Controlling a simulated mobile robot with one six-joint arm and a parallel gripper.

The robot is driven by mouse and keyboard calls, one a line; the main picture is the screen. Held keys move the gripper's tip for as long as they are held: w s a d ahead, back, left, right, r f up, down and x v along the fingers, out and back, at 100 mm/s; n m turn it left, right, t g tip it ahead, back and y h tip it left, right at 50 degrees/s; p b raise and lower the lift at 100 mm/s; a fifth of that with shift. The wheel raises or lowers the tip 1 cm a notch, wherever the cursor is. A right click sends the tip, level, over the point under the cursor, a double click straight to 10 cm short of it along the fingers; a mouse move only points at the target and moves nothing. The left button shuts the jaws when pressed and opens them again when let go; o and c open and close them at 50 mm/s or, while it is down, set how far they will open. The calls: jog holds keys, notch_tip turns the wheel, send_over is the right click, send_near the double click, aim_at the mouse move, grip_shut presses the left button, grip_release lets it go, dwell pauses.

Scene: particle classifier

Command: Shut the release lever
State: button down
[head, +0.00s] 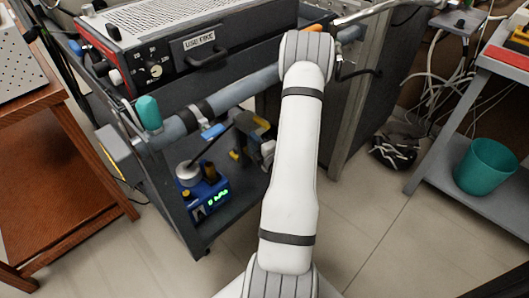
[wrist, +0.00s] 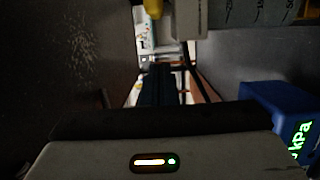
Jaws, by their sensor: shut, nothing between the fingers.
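Yellow-handled parts (head: 234,155) show lower down, beside a dark fitting. I cannot tell for sure which of these is the release lever. In the wrist view a yellow part (wrist: 154,8) shows at the top edge, next to a grey block with markings (wrist: 222,18).
A blue gauge (head: 207,192) with a green display stands on the cart's lower shelf; it also shows close at right in the wrist view (wrist: 272,105). The control box (head: 150,65) is above. A wooden table (head: 60,180) stands left. Floor at the front is clear.

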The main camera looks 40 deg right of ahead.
aim_at(261, 122)
jog(key=shift+w+d+b, duration=0.25)
jog(key=shift+d+b, duration=0.1)
jog(key=shift+d, duration=0.7)
jog(key=shift+w+d+b, duration=0.2)
jog(key=shift+d+b, duration=0.1)
jog(key=shift+d, duration=0.7)
jog(key=shift+d, duration=0.2)
